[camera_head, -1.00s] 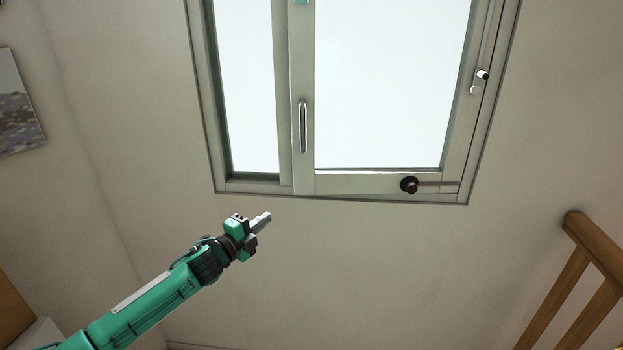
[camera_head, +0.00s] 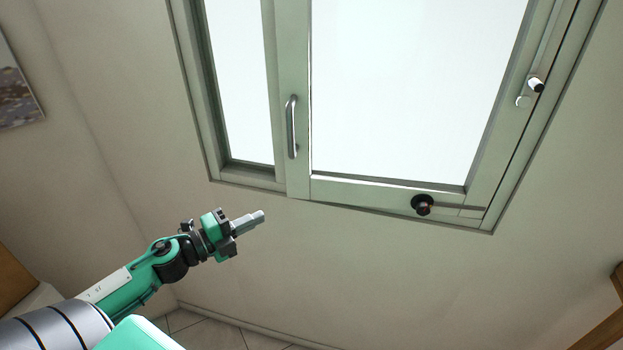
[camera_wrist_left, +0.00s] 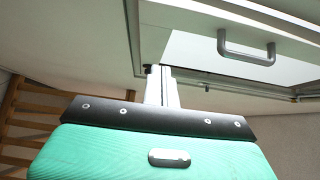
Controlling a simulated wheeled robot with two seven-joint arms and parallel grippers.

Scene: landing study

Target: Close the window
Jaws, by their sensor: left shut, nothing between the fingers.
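The window (camera_head: 297,182) is set in the wall ahead, with a pale green-grey frame and bright panes. A silver bar handle (camera_head: 291,127) stands on the upright between the narrow left pane and the wide right pane. It also shows in the left wrist view (camera_wrist_left: 246,54). A dark round knob (camera_head: 423,205) sits on the bottom rail, and a latch (camera_head: 535,85) is on the right side. My left gripper (camera_head: 258,216) is shut and empty, below and left of the handle, apart from it. In the left wrist view its fingers (camera_wrist_left: 161,75) lie left of the handle. My right gripper is not seen.
A wooden railing (camera_head: 600,335) stands at the lower right. A picture (camera_head: 18,85) hangs on the left wall. Tiled floor (camera_head: 205,330) shows at the bottom. The wall below the window is clear.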

